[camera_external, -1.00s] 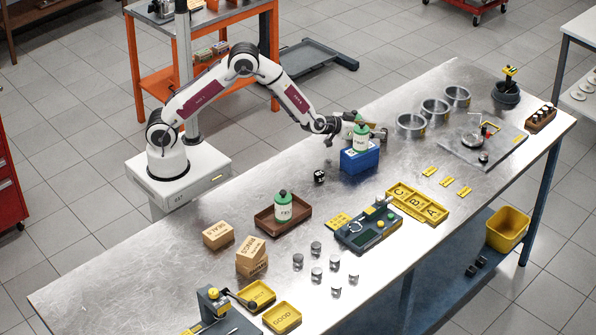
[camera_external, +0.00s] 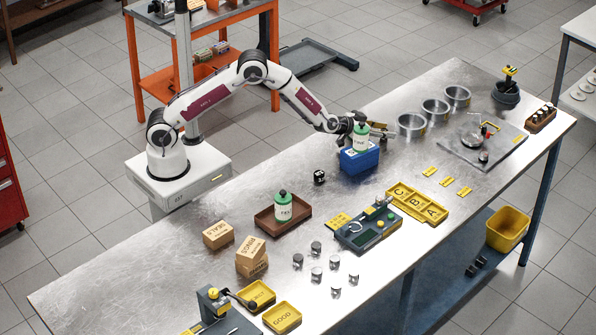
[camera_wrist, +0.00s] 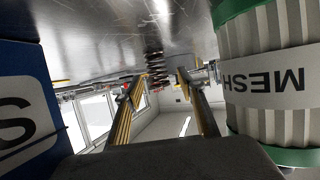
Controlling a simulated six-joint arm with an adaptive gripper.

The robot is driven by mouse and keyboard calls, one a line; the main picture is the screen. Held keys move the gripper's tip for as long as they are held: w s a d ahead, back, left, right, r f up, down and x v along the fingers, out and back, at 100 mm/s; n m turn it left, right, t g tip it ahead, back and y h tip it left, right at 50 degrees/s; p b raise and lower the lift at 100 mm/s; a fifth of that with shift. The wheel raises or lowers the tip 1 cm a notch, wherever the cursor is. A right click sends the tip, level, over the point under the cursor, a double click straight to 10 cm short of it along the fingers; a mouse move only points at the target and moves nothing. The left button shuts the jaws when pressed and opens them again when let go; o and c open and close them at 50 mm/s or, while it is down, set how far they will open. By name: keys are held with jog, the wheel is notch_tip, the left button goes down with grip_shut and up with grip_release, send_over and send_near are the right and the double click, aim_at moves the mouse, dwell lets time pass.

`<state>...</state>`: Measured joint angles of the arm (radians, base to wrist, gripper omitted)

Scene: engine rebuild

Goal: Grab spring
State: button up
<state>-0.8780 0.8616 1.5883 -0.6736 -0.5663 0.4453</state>
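A dark stack of coil-like rings (camera_wrist: 154,60), possibly the spring, shows beyond my fingertips in the wrist view. It is small, and I cannot be sure what it is. I cannot pick out a spring in the external view. My gripper (camera_wrist: 161,80) is open, its two yellowish fingers apart with nothing seen between them. The blue box (camera_wrist: 22,75) is at the left.
Three metal cylinders (camera_external: 411,133) stand right of my gripper. A yellow tray marked A, B, C (camera_external: 432,218) lies nearer the front edge. The bench left of the small cardboard boxes (camera_external: 217,235) is bare.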

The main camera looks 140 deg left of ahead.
dwell(0.3)
grip_shut()
notch_tip(320, 180, up, 10)
dwell(0.9)
dwell(0.5)
